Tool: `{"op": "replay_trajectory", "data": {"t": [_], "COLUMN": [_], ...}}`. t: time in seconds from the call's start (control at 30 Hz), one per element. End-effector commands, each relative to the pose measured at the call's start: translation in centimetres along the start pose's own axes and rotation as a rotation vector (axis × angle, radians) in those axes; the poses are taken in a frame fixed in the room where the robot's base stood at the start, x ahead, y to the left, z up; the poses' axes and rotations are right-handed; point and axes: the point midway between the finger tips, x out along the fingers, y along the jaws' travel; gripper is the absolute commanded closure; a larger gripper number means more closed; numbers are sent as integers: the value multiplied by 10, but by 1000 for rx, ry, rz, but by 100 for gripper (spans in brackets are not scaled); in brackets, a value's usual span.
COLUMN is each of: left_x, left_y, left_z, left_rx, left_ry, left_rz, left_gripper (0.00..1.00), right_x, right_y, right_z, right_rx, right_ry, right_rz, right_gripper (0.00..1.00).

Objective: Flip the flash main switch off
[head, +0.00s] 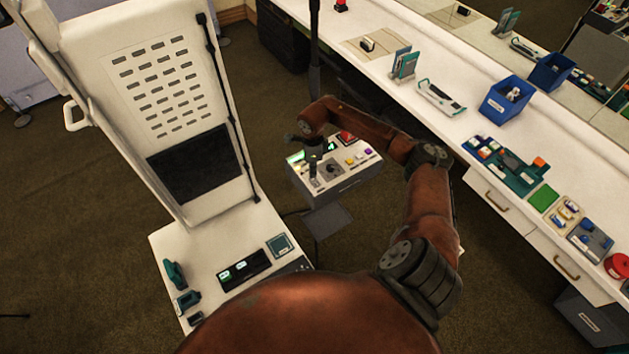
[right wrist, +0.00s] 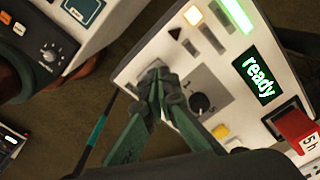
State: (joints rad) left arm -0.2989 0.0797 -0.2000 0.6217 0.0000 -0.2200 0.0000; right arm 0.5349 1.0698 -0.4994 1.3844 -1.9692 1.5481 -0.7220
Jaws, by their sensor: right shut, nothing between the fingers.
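The control box (head: 345,184) stands on a stand beyond my right arm, with a pale top panel. It also shows in the right wrist view (right wrist: 130,75). My right gripper (head: 312,168) is over the left part of this panel. In the right wrist view the fingers (right wrist: 155,84) are shut and empty, with their tips over a small grey switch plate (right wrist: 146,74). The fingertips hide most of that plate, so I cannot tell the switch position or whether they touch it. My left gripper is not in view.
The panel also holds a lit green bar (right wrist: 236,14), a "ready" display (right wrist: 257,80), a black knob (right wrist: 200,101), a yellow button (right wrist: 220,131) and a red part (right wrist: 296,126). A white slotted panel (head: 165,85) rises left. A long white counter (head: 440,50) runs along the right.

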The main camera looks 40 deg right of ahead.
Motion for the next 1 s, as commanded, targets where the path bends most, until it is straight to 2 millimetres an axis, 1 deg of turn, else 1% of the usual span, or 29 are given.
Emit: {"op": "replay_trajectory", "data": {"t": [1.0], "left_x": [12], "left_y": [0], "left_z": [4], "left_rx": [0], "left_ry": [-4], "left_rz": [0], "left_gripper": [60], "right_x": [15], "right_y": [0], "right_z": [0], "right_rx": [0], "right_ry": [0], "right_rz": [0], "right_gripper": [100]}}
